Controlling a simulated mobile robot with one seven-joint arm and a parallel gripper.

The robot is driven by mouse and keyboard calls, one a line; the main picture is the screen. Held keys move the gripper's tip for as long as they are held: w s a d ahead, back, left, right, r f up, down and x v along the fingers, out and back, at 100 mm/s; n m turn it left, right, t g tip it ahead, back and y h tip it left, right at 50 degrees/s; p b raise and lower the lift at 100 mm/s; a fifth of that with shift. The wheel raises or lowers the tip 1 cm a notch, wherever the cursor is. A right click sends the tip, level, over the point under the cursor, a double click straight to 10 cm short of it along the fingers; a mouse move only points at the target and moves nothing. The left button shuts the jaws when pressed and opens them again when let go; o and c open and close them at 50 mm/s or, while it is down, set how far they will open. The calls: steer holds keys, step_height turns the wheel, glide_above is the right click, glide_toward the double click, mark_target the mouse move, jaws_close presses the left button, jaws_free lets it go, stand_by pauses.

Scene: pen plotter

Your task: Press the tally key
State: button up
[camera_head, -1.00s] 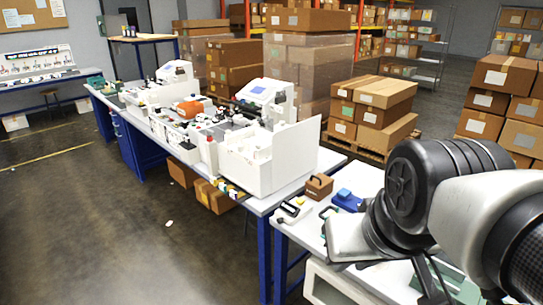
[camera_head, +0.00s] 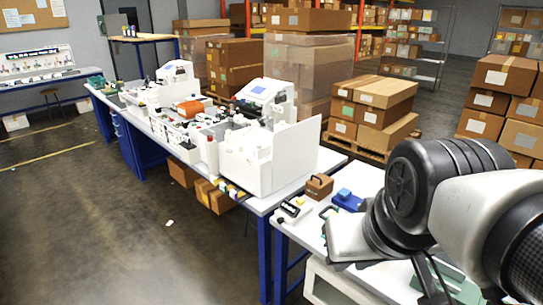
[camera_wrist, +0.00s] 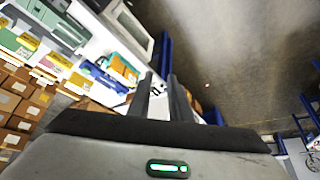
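I cannot make out a part that is surely the tally key. A small white device (camera_head: 290,212) with a dark display and a yellow part lies at the left edge of the near table. A brown block with a handle (camera_head: 319,187) and a blue device (camera_head: 346,200) stand beside it. My gripper (camera_wrist: 160,80) shows two dark fingers apart in the wrist view, with nothing held between them. In the head view my arm covers the right part of the near table.
The near table (camera_head: 335,232) has blue legs. A long bench behind it carries white plotter machines, with a large white housing (camera_head: 268,160) closest. Stacked cartons (camera_head: 372,112) stand on a pallet behind. The floor (camera_head: 130,220) at the left is open.

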steer(key=shift+c, duration=0.5)
jaws_close()
stand_by(1.4)
